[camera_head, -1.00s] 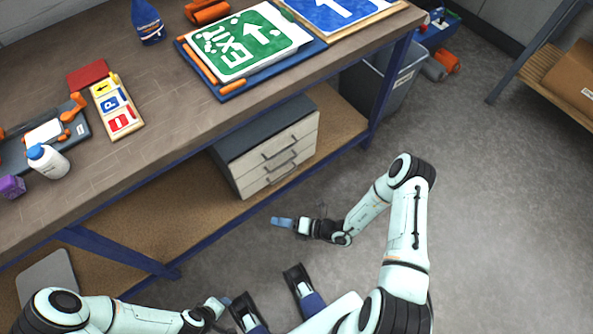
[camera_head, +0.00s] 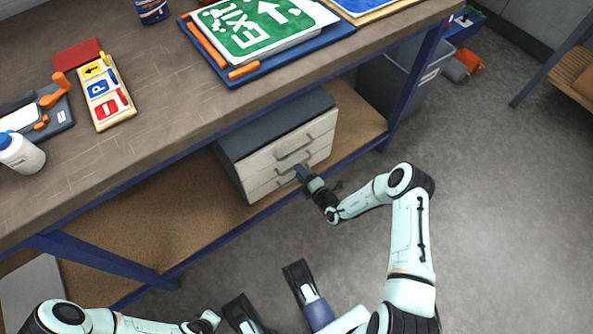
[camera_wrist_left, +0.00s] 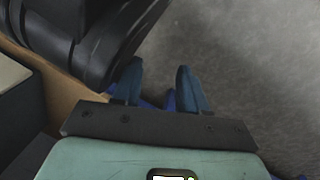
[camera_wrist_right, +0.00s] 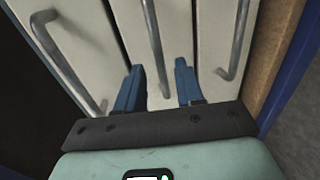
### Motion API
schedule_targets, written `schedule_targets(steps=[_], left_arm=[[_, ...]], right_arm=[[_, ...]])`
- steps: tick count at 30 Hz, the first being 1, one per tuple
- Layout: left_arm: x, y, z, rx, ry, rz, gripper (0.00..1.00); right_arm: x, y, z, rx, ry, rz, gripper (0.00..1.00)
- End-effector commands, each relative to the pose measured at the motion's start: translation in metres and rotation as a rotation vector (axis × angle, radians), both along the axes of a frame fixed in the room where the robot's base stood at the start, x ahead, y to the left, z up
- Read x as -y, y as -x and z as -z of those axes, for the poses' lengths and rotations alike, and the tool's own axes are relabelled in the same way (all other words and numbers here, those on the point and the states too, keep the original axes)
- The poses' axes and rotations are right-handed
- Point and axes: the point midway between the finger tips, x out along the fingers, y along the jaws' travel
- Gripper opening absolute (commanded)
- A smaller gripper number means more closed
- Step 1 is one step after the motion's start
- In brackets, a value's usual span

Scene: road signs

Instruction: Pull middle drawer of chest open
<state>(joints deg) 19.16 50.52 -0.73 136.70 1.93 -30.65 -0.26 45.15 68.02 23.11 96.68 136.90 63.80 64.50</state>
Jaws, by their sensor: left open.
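The chest (camera_head: 255,130) has a dark grey body and pale drawer fronts with grey bar handles. It stands on the shelf under the workbench, and its drawers look shut. My right gripper (camera_head: 300,172) is at the chest's front. In the right wrist view, its open blue fingers (camera_wrist_right: 159,72) lie on either side of the middle drawer's handle (camera_wrist_right: 152,30). I cannot tell whether they touch it. The other handles lie outside the fingers. My left gripper (camera_wrist_left: 158,85) is open and empty in the left wrist view, away from the chest's front.
The workbench (camera_head: 130,150) overhangs the chest, with a blue leg (camera_head: 412,85) to its right. A grey bin (camera_head: 375,85) stands behind that leg. The green exit sign (camera_head: 255,25) lies on top.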

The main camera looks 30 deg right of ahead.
Motion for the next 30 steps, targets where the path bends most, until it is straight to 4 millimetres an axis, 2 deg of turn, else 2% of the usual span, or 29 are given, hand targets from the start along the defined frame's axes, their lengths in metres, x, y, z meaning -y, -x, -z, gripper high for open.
schedule_targets(steps=[1,6,16,17,18,20,30], left_arm=[[-0.001,0.005,0.006,-0.018,0.000,-0.002,0.43],[-0.002,0.016,0.013,-0.055,0.003,-0.005,0.43],[-0.003,0.019,0.014,-0.065,0.003,-0.006,0.43],[-0.003,0.019,0.014,-0.065,0.003,-0.006,0.43],[-0.003,0.019,0.014,-0.065,0.003,-0.006,0.43],[-0.003,0.019,0.014,-0.065,0.003,-0.006,0.43],[-0.002,0.018,0.013,-0.058,0.004,-0.005,0.43]], right_arm=[[-0.001,-0.008,0.003,0.002,0.001,-0.001,0.37],[-0.002,-0.022,0.005,0.001,0.001,0.000,0.37],[-0.002,-0.025,0.005,-0.001,0.001,-0.001,0.37],[-0.002,-0.025,0.005,-0.001,0.001,-0.001,0.30],[-0.002,-0.025,0.005,-0.001,0.001,-0.001,0.17],[-0.002,-0.025,0.005,-0.001,0.001,-0.001,0.00],[0.002,-0.021,0.005,-0.001,0.001,0.001,0.00]])
